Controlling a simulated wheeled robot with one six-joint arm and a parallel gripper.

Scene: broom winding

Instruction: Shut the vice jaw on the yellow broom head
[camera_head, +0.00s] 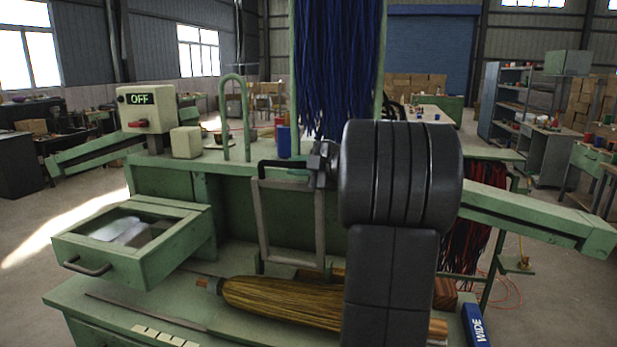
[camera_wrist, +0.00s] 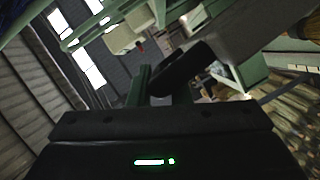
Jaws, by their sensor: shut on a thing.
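A grey metal frame (camera_head: 291,225), which looks like the vice jaw, stands upright behind the broom, apart from the bristles as far as I can see. A black handle (camera_head: 275,163) is at the top of this frame. My gripper (camera_head: 318,165) is at the frame's upper right corner, shut on the black handle. In the wrist view the black handle (camera_wrist: 181,68) is between the fingers.
An open green drawer (camera_head: 130,245) juts out at the left. A switch box reading OFF (camera_head: 146,110) stands behind it. Blue strands (camera_head: 335,65) hang above my gripper. A blue block marked WIDE (camera_head: 476,325) is at the lower right.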

